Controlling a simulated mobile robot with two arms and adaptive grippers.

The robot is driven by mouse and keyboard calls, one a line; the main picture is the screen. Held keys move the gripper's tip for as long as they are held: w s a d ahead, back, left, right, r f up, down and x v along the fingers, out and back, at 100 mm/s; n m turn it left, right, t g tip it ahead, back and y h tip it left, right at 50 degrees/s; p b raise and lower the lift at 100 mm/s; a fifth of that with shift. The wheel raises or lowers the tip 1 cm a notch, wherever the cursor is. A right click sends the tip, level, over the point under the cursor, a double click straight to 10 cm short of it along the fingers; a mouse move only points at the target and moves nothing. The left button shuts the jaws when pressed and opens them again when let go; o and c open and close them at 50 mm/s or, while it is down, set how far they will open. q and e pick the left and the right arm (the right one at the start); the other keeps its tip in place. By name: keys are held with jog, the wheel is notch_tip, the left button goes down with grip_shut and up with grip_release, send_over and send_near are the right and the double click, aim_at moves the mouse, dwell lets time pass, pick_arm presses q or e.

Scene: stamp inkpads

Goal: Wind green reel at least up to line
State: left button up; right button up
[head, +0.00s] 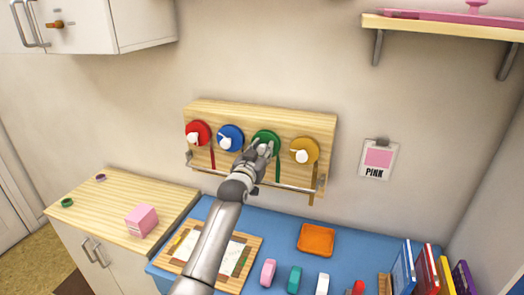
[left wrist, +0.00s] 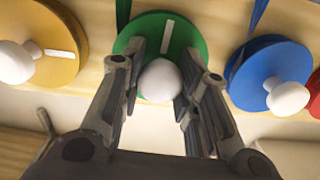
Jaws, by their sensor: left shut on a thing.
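The green reel (head: 266,133) is mounted on a light wooden board (head: 230,108) on the wall, third from the left. Its green ribbon (head: 278,172) hangs down its right side towards a thin metal rail (head: 225,172) low on the board. My left gripper (head: 264,147) covers the reel's lower part. In the left wrist view, the green reel (left wrist: 192,38) has a white mark (left wrist: 167,37) and a round white knob (left wrist: 162,80). My left gripper (left wrist: 161,84) is shut on this knob, a finger on each side. My right gripper is not in view.
Red (head: 203,127), blue (head: 236,133) and yellow (head: 312,145) reels with white knobs flank the green one closely. Below is a blue desk (head: 205,204) with an orange tray (head: 316,240), stamps and books. A "PINK" card (head: 376,174) hangs at the right.

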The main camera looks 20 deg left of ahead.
pick_arm(q)
jog(key=shift+f, duration=0.2)
jog(key=o, duration=0.8)
jog(key=shift+c, duration=0.2)
jog(key=shift+o, duration=1.4)
jog(key=shift+r, duration=0.1)
jog(key=shift+s, duration=0.15)
jog(key=s, duration=1.1)
jog(key=shift+s+a, duration=0.2)
jog(key=shift+s, duration=0.15)
